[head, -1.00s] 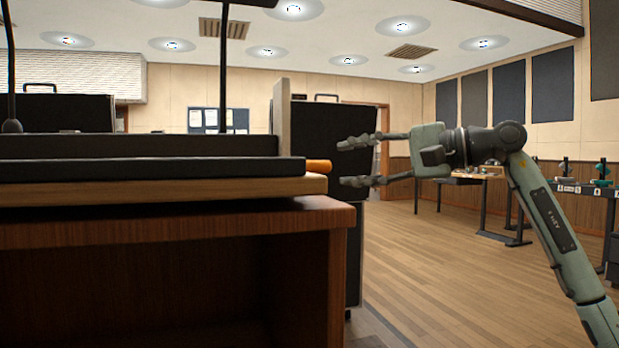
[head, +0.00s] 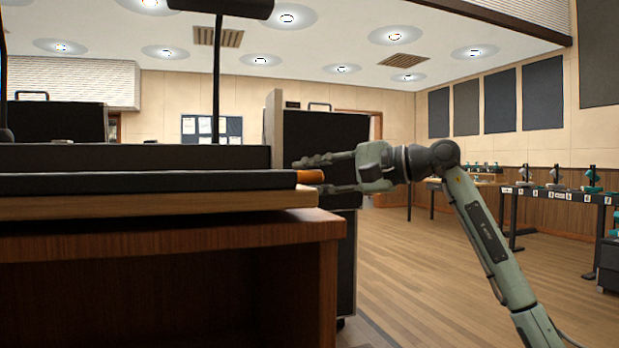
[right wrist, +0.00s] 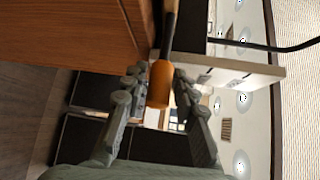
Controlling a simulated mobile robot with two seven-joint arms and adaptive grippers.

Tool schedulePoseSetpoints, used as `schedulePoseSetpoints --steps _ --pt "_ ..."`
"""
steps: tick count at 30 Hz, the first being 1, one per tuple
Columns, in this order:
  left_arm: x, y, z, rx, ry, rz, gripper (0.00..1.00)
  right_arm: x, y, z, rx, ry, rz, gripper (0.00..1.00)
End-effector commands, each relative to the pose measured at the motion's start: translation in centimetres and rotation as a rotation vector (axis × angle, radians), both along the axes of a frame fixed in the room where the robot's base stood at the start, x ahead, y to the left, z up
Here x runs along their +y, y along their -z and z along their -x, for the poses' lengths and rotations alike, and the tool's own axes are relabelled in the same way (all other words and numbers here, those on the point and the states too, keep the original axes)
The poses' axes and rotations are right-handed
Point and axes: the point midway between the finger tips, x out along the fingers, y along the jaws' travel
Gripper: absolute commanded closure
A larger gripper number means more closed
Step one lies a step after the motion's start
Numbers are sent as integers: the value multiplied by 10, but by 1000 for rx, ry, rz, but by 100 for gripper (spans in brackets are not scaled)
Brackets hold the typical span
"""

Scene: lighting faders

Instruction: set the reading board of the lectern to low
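The lectern's reading board (head: 150,184) is a dark slab along the top of the wooden lectern (head: 180,236) at the left of the head view. An orange handle (head: 309,176) sticks out from the board's right end. My right gripper (head: 312,174) is open at the handle, one finger above it and one below. In the right wrist view the orange handle (right wrist: 160,84) lies between the two fingertips, with a narrow gap seen beside it. My left gripper is not in view. No marking of the board's setting can be seen.
A pale upright panel (head: 273,132) stands behind the board's right end, with a black case (head: 325,145) beyond. A thin dark post (head: 217,80) rises behind the board. The wooden floor (head: 430,260) on the right is open up to tables with small devices.

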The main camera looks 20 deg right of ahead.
Motion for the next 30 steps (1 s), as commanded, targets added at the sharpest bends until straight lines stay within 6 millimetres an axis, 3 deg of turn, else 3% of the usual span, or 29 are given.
schedulePoseSetpoints --steps 1,6,16,24,30 --pt "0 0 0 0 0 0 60 0 0 0 0 0 0 82" --pt "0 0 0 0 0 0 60 0 0 0 0 0 0 100" --pt "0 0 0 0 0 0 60 -1 -3 0 -10 0 0 100" --pt "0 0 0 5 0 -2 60 -1 -50 6 -181 2 -9 100" --pt "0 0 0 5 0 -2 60 -1 -60 7 -218 3 -11 100"
